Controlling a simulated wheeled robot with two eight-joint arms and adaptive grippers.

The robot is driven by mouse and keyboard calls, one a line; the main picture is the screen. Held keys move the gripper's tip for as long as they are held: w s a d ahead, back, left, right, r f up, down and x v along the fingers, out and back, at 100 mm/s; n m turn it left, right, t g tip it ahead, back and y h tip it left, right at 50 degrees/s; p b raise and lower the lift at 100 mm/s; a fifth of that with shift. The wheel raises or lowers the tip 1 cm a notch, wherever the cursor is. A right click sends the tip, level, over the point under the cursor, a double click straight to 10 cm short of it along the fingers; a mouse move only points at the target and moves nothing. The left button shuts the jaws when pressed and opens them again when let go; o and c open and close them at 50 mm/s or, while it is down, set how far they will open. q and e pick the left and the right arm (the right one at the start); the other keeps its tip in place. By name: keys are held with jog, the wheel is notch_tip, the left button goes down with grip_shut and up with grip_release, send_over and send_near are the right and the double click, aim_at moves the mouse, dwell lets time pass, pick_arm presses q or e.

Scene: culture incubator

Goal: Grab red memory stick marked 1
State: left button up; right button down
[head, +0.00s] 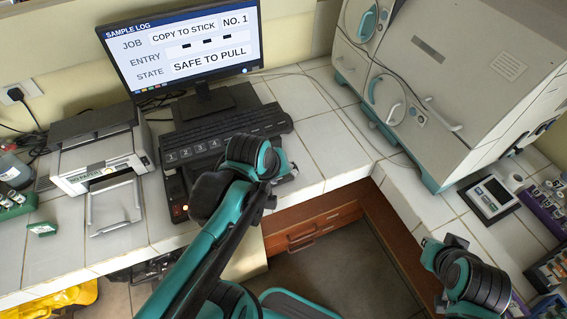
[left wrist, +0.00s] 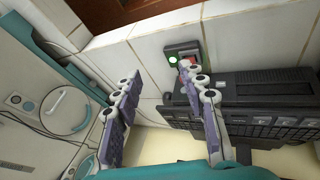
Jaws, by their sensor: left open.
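In the left wrist view, a small dark block (left wrist: 183,49) with green and red parts and a bright white spot stands on the white tiles. I cannot tell whether its red part is the red memory stick, and no mark 1 is legible there. My left gripper (left wrist: 158,72) is open and empty, its right finger overlapping the block's lower edge in the picture. In the head view the left gripper (head: 286,172) is at the counter's front edge, beside a black numbered unit (head: 196,150), and the arm hides part of the unit. My right gripper (head: 446,247) is at the lower right, its fingers unclear.
The monitor (head: 185,45) reads "COPY TO STICK NO. 1" and "SAFE TO PULL". A keyboard (head: 225,128) lies behind the numbered unit. A printer (head: 97,160) stands left, and a large incubator (head: 450,85) right. Tiles between keyboard and incubator are clear.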

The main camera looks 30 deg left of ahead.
pick_arm(q)
jog(key=w+a+f+n+g+h+p, duration=0.15)
jog(key=w+a+n, duration=0.3)
jog(key=n, duration=0.55)
jog(key=w+a+f+n+g+h+p, duration=0.1)
jog(key=w+a+f+n+p, duration=0.15)
jog(key=a+n, duration=0.45)
jog(key=d+f+n+b, duration=0.1)
jog(key=f, duration=0.1)
jog(key=w+d+f+b, duration=0.1)
jog(key=f, duration=0.1)
jog(key=d+f+n+b, duration=0.1)
jog(key=f, duration=0.1)
jog(key=shift+w+d+f+n, duration=0.1)
jog(key=shift+w+d+n, duration=0.1)
jog(key=shift+d+n, duration=0.1)
jog(key=shift+w+d+f, duration=0.15)
jog(key=shift+w+f, duration=0.1)
jog(key=shift+f, duration=0.2)
pick_arm(e)
jog(key=shift+w+d+r, duration=0.2)
jog(key=shift+w+r, duration=0.2)
jog(key=shift+r, duration=0.1)
pick_arm(q)
grip_shut()
